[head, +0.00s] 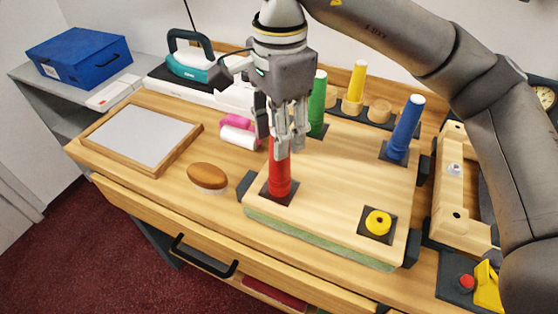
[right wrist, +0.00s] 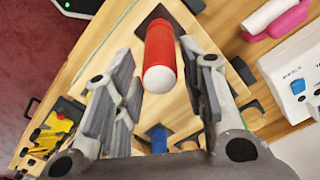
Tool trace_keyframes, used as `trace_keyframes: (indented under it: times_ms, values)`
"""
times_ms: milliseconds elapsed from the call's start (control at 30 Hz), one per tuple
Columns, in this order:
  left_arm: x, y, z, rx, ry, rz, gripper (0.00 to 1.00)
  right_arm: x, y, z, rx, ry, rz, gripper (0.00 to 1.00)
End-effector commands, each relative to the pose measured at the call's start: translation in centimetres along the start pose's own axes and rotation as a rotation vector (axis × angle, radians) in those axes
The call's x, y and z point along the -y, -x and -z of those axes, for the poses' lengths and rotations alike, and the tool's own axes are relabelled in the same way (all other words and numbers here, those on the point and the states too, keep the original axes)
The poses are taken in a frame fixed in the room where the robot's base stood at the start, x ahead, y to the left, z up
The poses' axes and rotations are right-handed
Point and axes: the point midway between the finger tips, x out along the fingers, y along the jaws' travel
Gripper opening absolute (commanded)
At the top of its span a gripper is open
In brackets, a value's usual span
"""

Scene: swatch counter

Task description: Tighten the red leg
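The red leg (head: 279,178) with a white tip stands on a dark square plate at the front left corner of the wooden board (head: 335,195). My right gripper (head: 284,140) points down over its top. In the right wrist view the red leg (right wrist: 161,56) lies between the two open fingers, with a gap on each side. A green leg (head: 318,103) stands at the back left corner, partly behind the gripper. A blue leg (head: 405,128) leans to the right at the back right corner. My left gripper is out of view.
A yellow leg (head: 355,85) stands in a wooden rack behind the board. A brown-topped brush (head: 207,177), pink and white rolls (head: 238,135) and a framed panel (head: 142,130) lie left. A red button box (head: 465,282) sits at right, beside a wooden fixture (head: 455,185).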

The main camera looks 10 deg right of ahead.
Motion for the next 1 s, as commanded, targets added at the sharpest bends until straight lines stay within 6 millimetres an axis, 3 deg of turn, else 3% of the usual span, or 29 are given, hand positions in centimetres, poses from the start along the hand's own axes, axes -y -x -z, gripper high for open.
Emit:
trace_keyframes:
  times_ms: [167, 467, 633, 1000]
  values:
    - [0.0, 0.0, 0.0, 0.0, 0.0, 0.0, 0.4, 0.0, 0.0, 0.0, 0.0, 0.002, 0.0, 0.38]
    - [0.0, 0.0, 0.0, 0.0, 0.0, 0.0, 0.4, 0.0, 0.0, 0.0, 0.0, 0.0, 0.0, 0.03]
    - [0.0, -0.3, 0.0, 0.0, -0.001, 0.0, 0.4, 0.0, -0.1, 0.0, 0.0, -0.095, 0.001, 0.03]
    - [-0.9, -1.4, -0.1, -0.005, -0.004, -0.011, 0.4, 0.0, -0.2, 0.1, -0.001, -0.531, 0.002, 0.03]
